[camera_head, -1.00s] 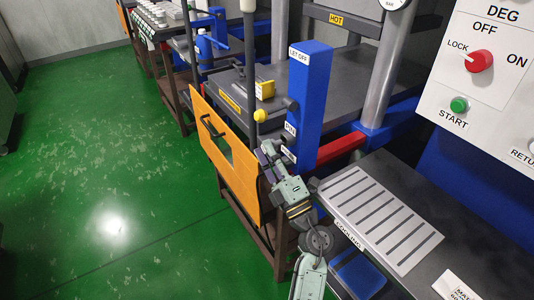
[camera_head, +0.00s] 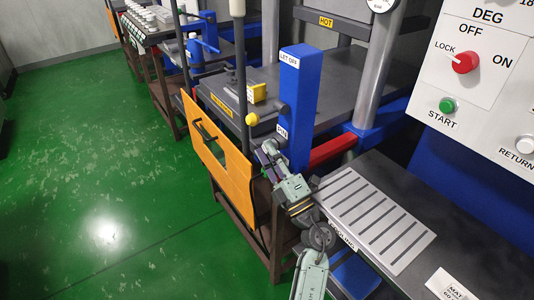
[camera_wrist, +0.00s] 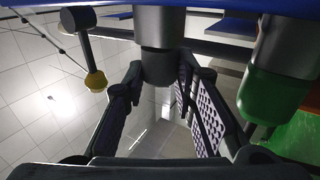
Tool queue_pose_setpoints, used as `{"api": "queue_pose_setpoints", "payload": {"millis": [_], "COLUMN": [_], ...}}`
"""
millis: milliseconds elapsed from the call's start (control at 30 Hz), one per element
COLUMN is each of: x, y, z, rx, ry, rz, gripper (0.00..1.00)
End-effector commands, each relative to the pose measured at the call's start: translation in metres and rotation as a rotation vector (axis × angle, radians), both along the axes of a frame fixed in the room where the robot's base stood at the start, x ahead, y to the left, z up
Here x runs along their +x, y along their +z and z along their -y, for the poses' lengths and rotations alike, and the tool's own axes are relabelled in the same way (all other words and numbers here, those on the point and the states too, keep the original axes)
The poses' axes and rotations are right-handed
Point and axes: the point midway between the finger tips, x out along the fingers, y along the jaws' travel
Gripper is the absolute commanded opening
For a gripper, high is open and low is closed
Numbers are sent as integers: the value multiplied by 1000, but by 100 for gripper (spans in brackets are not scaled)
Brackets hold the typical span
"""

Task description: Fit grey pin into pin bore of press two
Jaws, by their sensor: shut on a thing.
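My gripper (camera_head: 266,150) is low at the front of the blue post (camera_head: 297,100), beside its PIN label (camera_head: 282,131). In the wrist view my gripper (camera_wrist: 160,72) has its fingertips closed on the near end of a dark grey cylinder, which looks like the grey pin (camera_wrist: 162,52). The pin runs up and away from the fingers toward the blue edge at the top of that view. I cannot make out the pin in the head view. The pin bore is not clearly visible, and I cannot tell whether the pin is in it.
A lever with a yellow ball (camera_head: 252,118) stands left of the post and shows in the wrist view (camera_wrist: 95,82). An orange panel (camera_head: 217,150) is to the left. A slotted cooling plate (camera_head: 375,220) lies right. The green floor is open.

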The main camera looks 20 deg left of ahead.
Motion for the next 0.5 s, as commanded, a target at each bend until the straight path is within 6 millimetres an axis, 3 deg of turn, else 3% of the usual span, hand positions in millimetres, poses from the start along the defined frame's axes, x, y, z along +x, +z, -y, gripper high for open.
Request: {"api": "queue_pose_setpoints", "payload": {"millis": [433,467,500], "x": [4,4,4], "y": [1,1,1], "z": [4,4,4], "rx": [1,1,1], "ry": [-2,-2,-2], "rz": [2,2,2], "gripper": [4,26,29]}}
